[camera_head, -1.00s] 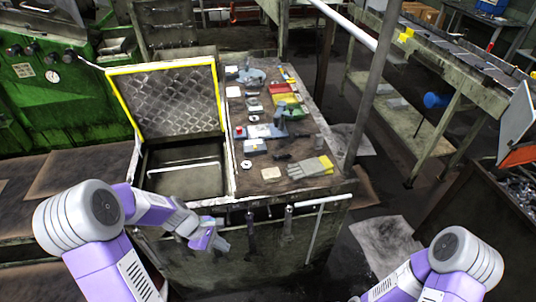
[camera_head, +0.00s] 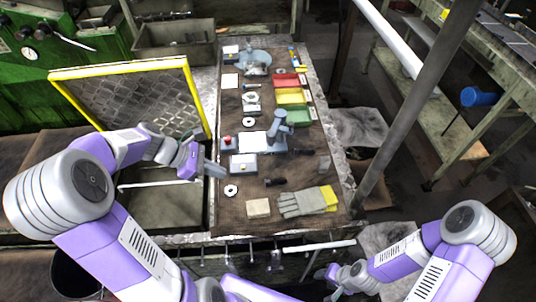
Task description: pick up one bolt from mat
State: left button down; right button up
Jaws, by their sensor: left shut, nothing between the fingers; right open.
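A brown mat (camera_head: 290,166) covers the bench top and carries many small items. A small dark object (camera_head: 275,182) lying near its front could be a bolt, but it is too small to tell. My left gripper (camera_head: 216,170) is shut and empty, above the mat's left edge beside the open bin, left of a grey-and-white box (camera_head: 243,164). My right gripper (camera_head: 328,274) is open, low in front of the bench's front edge and apart from the mat.
Grey-and-yellow gloves (camera_head: 306,202) and a beige square block (camera_head: 258,208) lie at the mat's front. Red, yellow and green trays (camera_head: 292,97) stand further back. A raised yellow-edged lid (camera_head: 120,70) stands at the left. A grey post (camera_head: 413,105) rises at the right.

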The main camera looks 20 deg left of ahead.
aim_at(266, 185)
pick_arm(q)
jog(key=b+x, duration=0.2)
jog(key=x, duration=0.7)
jog(key=shift+s, duration=0.2)
jog(key=d, duration=0.1)
jog(key=w+d, duration=0.1)
jog(key=d, duration=0.1)
jog(key=shift+w+d+f, duration=0.1)
jog(key=shift+w+f, duration=0.1)
jog(key=shift+w, duration=0.1)
jog(key=shift+w+d, duration=0.25)
jog(key=shift+d, duration=0.25)
